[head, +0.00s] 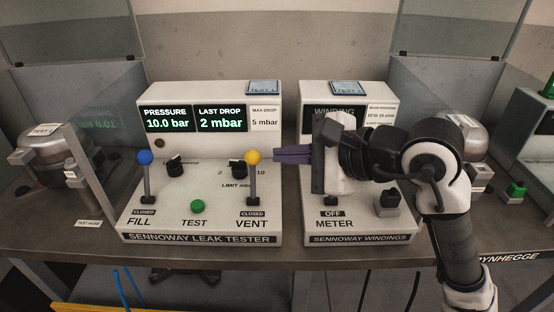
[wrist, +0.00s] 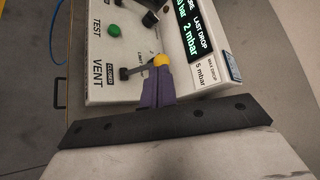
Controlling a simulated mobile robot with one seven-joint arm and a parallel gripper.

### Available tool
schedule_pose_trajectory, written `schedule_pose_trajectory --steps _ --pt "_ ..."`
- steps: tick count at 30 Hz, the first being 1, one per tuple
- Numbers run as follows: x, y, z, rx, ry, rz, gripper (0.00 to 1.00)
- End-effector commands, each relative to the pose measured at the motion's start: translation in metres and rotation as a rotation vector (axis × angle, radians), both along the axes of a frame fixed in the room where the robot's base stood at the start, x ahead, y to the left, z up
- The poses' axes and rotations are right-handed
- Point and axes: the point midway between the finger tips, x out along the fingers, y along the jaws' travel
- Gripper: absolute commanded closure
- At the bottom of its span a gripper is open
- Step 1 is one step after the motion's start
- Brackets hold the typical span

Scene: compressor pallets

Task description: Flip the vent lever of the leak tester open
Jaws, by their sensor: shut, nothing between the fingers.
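The leak tester (head: 160,231) is a white console on the bench with lit pressure and drop displays. Its vent lever (head: 252,180) has a yellow knob and stands upright above a label reading CLOSED. The knob (wrist: 161,60) also shows in the wrist view, just beyond my fingertips. My gripper (head: 276,155) comes in level from the right, with its purple fingers shut and empty. The fingertips are right beside the yellow knob; I cannot tell whether they touch it. In the wrist view my fingers (wrist: 157,88) partly cover the console near the lever.
The fill lever (head: 146,175) with a blue knob stands at the left, also labelled CLOSED. A green test button (head: 198,206) sits between the levers. The windings tester (head: 360,239) stands close on the right, under my arm. A metal compressor (head: 50,155) is at the far left.

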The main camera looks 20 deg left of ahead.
Motion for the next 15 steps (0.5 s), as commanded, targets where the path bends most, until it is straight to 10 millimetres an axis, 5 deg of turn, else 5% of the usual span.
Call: schedule_pose_trajectory --steps 6,15 --pt "0.016 -0.030 -0.014 -0.092 -0.045 -0.094 1.00" --pt "0.017 -0.030 -0.014 -0.094 -0.047 -0.095 1.00"
